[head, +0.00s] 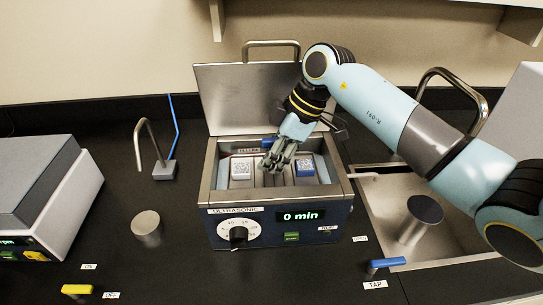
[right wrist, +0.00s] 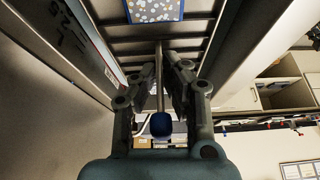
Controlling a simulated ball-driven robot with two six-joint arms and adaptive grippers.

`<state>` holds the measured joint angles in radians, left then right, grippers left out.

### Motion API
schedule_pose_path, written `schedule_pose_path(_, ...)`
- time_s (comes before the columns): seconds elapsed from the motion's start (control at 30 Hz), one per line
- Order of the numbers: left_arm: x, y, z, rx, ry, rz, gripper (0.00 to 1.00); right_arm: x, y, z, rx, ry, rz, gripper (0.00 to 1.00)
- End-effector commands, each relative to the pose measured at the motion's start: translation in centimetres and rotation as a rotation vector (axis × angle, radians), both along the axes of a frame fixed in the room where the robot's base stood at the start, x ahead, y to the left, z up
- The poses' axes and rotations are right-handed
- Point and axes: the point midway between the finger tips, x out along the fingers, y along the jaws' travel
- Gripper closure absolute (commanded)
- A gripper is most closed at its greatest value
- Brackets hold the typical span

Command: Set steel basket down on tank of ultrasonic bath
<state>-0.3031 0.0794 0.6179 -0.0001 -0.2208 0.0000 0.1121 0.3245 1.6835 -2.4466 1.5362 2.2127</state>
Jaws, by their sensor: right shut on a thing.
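The ultrasonic bath (head: 274,229) stands on the dark bench with its lid (head: 235,100) raised. Its tank (head: 328,172) is open at the top. The steel basket (head: 268,180) shows as metal slats within the tank opening; I cannot tell whether it touches the tank. Its slats also show in the right wrist view (right wrist: 190,29). My right gripper (head: 277,163) is over the middle of the opening, shut on the basket's thin upright part (right wrist: 159,80). My left gripper is out of view.
A sink (head: 385,195) with a tap and a grey cylinder (head: 424,209) is on the right. A grey-white instrument (head: 45,195) stands at left. A small round steel piece (head: 146,223) and a thin bent spout (head: 157,150) are left of the bath. The front bench is mostly clear.

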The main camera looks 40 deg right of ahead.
Motion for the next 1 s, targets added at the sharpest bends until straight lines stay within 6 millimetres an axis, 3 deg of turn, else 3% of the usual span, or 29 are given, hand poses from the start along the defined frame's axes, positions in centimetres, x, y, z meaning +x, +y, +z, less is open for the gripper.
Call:
schedule_pose_path(0.53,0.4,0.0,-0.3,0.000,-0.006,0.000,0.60,0.0,0.0,-1.2,0.000,0.000,0.000,1.00)
schedule_pose_path(0.6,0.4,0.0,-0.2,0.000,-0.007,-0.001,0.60,0.0,0.0,-1.2,0.000,0.000,0.000,0.86)
schedule_pose_path(0.73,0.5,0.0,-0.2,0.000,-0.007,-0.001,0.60,0.0,0.0,-1.2,0.000,0.000,0.000,0.69)
schedule_pose_path(1.0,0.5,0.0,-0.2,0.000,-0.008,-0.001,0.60,0.0,0.0,-1.1,0.000,0.000,0.000,0.69)
